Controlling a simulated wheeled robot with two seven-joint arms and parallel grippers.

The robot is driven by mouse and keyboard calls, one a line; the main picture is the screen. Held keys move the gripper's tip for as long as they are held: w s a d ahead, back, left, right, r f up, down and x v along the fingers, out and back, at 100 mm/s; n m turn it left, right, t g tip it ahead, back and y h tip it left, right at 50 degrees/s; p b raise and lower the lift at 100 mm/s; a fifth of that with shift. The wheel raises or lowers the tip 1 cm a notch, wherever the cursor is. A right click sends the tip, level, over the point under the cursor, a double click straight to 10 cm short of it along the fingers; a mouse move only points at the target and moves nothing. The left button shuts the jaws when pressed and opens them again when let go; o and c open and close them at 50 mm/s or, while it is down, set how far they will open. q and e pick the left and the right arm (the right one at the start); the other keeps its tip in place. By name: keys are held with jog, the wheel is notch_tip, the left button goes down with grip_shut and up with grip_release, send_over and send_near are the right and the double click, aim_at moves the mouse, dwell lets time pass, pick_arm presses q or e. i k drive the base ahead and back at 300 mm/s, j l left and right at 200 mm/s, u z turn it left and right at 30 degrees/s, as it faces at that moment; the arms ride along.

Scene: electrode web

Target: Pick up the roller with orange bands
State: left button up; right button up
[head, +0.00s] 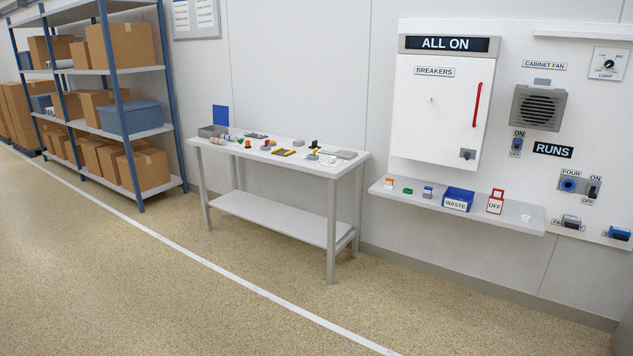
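Small parts lie on the white worktable (283,208) against the wall. At its left end are pale roller-like cylinders (218,141) with coloured bands. They are too small for me to tell which one has orange bands. A small orange-topped white piece (389,184) sits on the wall shelf under the breaker cabinet, and it looks like a block rather than a roller. Neither of my grippers is in view.
A grey bin (213,131) and an upright blue panel (220,115) stand at the table's left end. A rack (120,75) with boxes stands at left. The floor before the table is clear.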

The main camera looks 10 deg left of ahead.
aim_at(219, 141)
jog(key=i+j+u, duration=0.3)
jog(key=i, duration=0.2)
jog(key=i+j+u, duration=0.15)
jog(key=i+u, duration=0.15)
jog(key=i, duration=0.2)
jog(key=i+u, duration=0.3)
jog(key=i, duration=0.25)
jog(key=i+z, duration=0.1)
jog(key=i, duration=0.65)
jog(key=i+j, duration=0.15)
jog(key=i, duration=0.6)
jog(key=i+j+z, duration=0.15)
jog(key=i, duration=0.65)
